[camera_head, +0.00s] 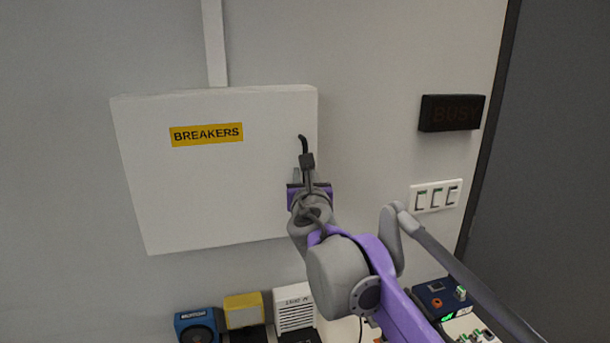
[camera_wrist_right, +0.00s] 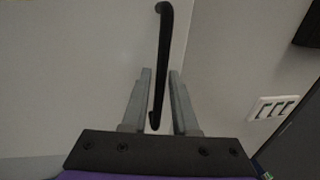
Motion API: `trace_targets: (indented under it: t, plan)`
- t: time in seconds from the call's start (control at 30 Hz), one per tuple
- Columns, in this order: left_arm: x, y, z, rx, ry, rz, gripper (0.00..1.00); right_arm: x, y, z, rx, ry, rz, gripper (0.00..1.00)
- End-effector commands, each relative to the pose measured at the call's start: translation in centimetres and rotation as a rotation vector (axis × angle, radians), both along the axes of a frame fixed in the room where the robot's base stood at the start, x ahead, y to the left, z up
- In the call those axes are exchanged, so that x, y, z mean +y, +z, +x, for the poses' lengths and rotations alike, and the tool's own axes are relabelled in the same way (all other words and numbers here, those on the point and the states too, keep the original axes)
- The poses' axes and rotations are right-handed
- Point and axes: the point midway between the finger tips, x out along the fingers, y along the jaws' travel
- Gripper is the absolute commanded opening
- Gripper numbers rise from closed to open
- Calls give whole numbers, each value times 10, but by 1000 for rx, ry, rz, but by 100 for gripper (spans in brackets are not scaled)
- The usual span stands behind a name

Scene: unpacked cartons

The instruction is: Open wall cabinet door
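The white wall cabinet (camera_head: 215,195) hangs on the grey wall with a yellow BREAKERS label (camera_head: 206,134) on its door. The door looks shut. Its black bar handle (camera_head: 303,145) is near the door's right edge, and my arm hides the lower part. In the right wrist view the handle (camera_wrist_right: 161,60) stands upright, with its lower end between the two fingers. My right gripper (camera_wrist_right: 160,75) is open around the handle's lower part, with a gap showing on each side. Contact cannot be told. My left gripper is not in view.
A dark BUSY sign (camera_head: 452,113) and a white switch plate (camera_head: 435,196) are on the wall right of the cabinet. Below stand a blue device (camera_head: 196,326), a yellow box (camera_head: 243,309) and a white box (camera_head: 294,306). A dark panel fills the far right.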

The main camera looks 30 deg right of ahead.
Motion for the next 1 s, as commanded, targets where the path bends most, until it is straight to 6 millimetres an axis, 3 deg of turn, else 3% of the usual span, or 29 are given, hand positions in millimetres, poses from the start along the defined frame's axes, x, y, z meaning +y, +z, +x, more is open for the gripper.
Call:
trace_targets:
  t: [0.07, 0.2, 0.23, 1.0]
  plan:
    - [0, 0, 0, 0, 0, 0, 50, 0, 0, 0, 0, 0, 0, 27]
    - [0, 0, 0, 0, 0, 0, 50, 0, 0, 0, 0, 0, 0, 2]
    - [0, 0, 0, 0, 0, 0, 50, 0, 0, 0, 0, 0, 0, 0]
    - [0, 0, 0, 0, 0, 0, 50, 0, 0, -1, 0, 0, 0, 0]
